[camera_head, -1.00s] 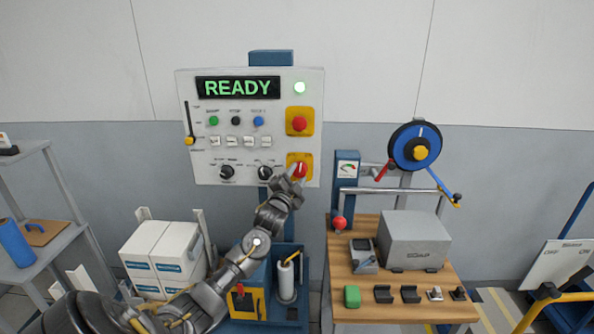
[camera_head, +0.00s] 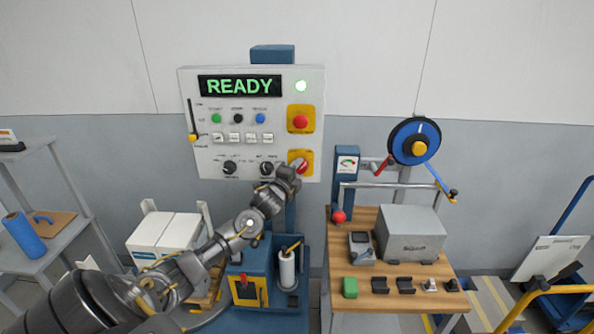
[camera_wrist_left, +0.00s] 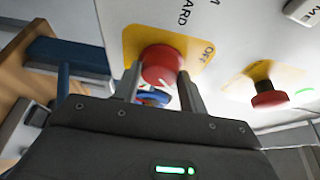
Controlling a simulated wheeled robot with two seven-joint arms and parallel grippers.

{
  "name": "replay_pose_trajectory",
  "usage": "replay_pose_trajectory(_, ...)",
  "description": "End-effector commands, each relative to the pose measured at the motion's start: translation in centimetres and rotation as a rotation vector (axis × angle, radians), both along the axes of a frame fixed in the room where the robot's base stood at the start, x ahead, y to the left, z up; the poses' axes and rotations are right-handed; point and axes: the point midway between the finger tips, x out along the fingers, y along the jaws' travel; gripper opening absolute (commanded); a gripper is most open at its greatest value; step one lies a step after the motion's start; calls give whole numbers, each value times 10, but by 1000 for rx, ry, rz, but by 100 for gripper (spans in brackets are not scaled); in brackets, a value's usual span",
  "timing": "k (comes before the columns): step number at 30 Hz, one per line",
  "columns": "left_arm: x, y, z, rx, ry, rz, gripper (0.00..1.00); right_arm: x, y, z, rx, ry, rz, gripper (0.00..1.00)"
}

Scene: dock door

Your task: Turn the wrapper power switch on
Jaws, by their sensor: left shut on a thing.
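The red rotary power switch (camera_head: 303,166) sits on a yellow plate at the panel's lower right. It also shows in the left wrist view (camera_wrist_left: 161,63), with the word OFF beside it and a pale mark on its face. My left gripper (camera_head: 293,171) is shut on this switch, one finger on each side in the left wrist view (camera_wrist_left: 158,88). The fingers partly hide the knob. My right gripper is not in view.
A red button (camera_head: 300,122) on a yellow plate sits above the switch. Black knobs (camera_head: 266,168) lie to its left. White boxes (camera_head: 165,236) stand below left.

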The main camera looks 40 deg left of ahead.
Motion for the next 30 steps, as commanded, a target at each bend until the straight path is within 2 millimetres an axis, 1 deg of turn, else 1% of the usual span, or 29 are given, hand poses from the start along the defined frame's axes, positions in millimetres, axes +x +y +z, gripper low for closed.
replay_pose_trajectory(11,0,0,0,6,5,0,19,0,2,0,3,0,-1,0)
replay_pose_trajectory(12,0,0,0,6,5,0,43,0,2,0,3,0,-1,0)
replay_pose_trajectory(17,0,0,0,6,4,0,64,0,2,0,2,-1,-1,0)
replay_pose_trajectory(26,-2,0,0,5,3,-1,64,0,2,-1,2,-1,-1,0)
replay_pose_trajectory(30,-14,-3,-3,7,5,-1,64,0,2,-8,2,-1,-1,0)
